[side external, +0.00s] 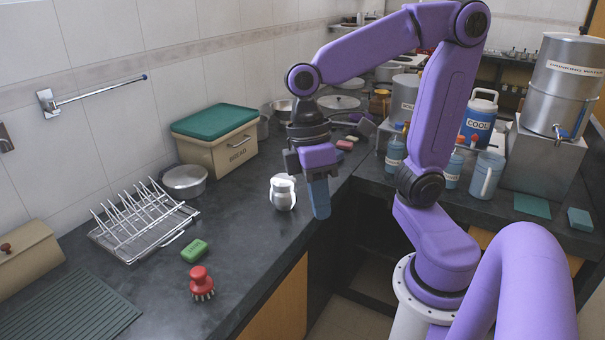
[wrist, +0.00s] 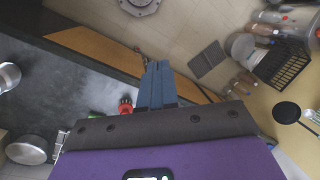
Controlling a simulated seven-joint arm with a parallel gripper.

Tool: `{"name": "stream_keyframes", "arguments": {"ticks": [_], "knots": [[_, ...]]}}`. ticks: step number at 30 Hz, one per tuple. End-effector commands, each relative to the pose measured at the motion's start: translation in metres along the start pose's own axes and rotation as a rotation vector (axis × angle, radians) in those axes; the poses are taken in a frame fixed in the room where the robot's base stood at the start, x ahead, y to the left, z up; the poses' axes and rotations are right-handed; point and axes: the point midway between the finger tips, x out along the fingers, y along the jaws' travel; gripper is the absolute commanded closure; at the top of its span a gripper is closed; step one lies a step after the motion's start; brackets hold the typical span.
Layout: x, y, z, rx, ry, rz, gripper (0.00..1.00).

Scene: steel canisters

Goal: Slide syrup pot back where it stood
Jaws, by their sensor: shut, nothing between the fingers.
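A small shiny steel pot (side external: 283,192), which I take to be the syrup pot, stands upright on the dark counter near its front edge. My gripper (side external: 319,212) is just to its right in the side view, pointing down, with a small gap seen between them. The blue fingers are together and hold nothing. They also show shut in the wrist view (wrist: 157,72). A steel vessel (wrist: 8,77) is cut off at the left of the wrist view; I cannot tell whether it is the same pot.
A red brush (side external: 201,283) and a green sponge (side external: 194,251) lie on the counter nearer the camera. A wire rack (side external: 143,222), a steel bowl (side external: 185,181) and a bread box (side external: 216,139) stand along the wall. The counter left of the pot is clear.

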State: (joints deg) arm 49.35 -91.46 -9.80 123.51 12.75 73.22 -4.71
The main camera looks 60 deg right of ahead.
Motion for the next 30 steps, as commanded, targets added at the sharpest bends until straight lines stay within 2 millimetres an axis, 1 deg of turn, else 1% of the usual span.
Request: {"name": "stream_keyframes", "arguments": {"ticks": [1, 3, 5, 8, 11, 12, 14, 15, 17, 18, 20, 21, 23, 24, 26, 27, 29, 30], "knots": [[-0.004, 0.008, -0.011, 0.065, -0.007, -0.043, 1.0], [-0.011, 0.02, -0.025, 0.148, -0.012, -0.115, 1.0], [-0.017, 0.033, -0.037, 0.216, -0.012, -0.179, 1.0], [-0.027, 0.058, -0.056, 0.325, 0.004, -0.291, 1.0], [-0.038, 0.09, -0.072, 0.427, 0.036, -0.404, 1.0], [-0.042, 0.104, -0.077, 0.465, 0.053, -0.451, 1.0], [-0.049, 0.127, -0.083, 0.52, 0.086, -0.52, 1.0], [-0.053, 0.144, -0.086, 0.556, 0.112, -0.565, 1.0], [-0.059, 0.17, -0.088, 0.607, 0.154, -0.633, 1.0], [-0.064, 0.188, -0.088, 0.638, 0.186, -0.678, 1.0], [-0.069, 0.217, -0.085, 0.684, 0.24, -0.742, 1.0], [-0.073, 0.236, -0.082, 0.712, 0.28, -0.784, 1.0], [-0.078, 0.266, -0.074, 0.753, 0.343, -0.845, 1.0], [-0.081, 0.286, -0.066, 0.778, 0.39, -0.884, 1.0], [-0.084, 0.316, -0.053, 0.812, 0.464, -0.937, 1.0], [-0.086, 0.335, -0.042, 0.834, 0.517, -0.971, 1.0], [-0.089, 0.364, -0.022, 0.862, 0.603, -1.017, 1.0], [-0.09, 0.382, -0.007, 0.88, 0.662, -1.046, 1.0]]}}
